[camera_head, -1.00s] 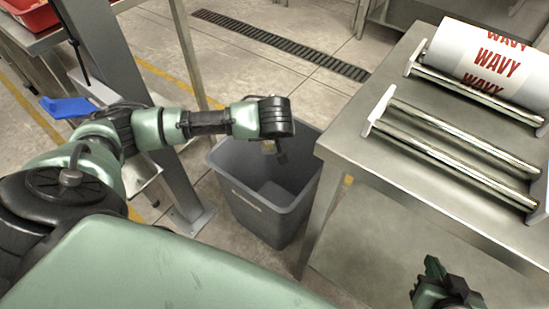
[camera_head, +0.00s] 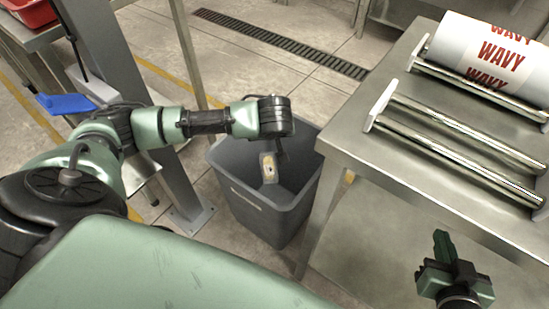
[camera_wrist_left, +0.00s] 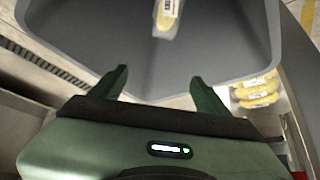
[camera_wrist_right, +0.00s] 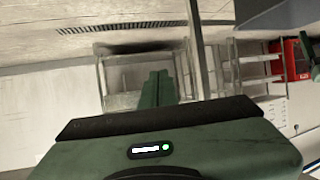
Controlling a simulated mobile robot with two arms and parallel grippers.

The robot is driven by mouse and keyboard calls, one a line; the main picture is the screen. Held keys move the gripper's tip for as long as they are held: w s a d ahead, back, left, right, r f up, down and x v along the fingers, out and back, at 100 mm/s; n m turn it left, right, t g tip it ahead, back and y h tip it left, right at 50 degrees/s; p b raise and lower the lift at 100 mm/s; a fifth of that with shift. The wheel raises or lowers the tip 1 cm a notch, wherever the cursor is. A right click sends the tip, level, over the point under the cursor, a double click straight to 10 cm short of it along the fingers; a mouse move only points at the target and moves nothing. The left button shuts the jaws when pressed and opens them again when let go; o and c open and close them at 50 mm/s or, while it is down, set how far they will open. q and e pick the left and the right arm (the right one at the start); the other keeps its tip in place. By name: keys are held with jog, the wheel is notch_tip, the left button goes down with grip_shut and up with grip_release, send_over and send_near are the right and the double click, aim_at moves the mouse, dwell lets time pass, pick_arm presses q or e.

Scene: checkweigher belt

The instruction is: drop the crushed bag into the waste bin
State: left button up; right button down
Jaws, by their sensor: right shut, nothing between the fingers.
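The steel table (camera_head: 350,140) stands right of the bin, with metal rollers (camera_head: 455,140) and a roll printed WAVY (camera_head: 490,58). A grey post (camera_head: 150,120) stands left of the bin. Yellow packs (camera_wrist_left: 256,92) show at right in the left wrist view.

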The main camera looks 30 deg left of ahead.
pick_arm(q)
jog(key=p+v, duration=0.3)
jog(key=v, duration=0.4)
jog(key=shift+s+d+r, duration=0.15)
jog(key=shift+d+r, duration=0.05)
jog(key=shift+r, duration=0.1)
pick_arm(e)
jog(key=s+d+f+g+h, duration=0.2)
jog(key=s+d+f+g, duration=0.2)
jog(key=s+f+g, duration=0.4)
jog(key=s, duration=0.3)
jog(key=shift+s+d+f, duration=0.15)
jog(key=shift+s+f, duration=0.1)
jog(key=shift+s, duration=0.15)
jog(key=shift+s, duration=0.1)
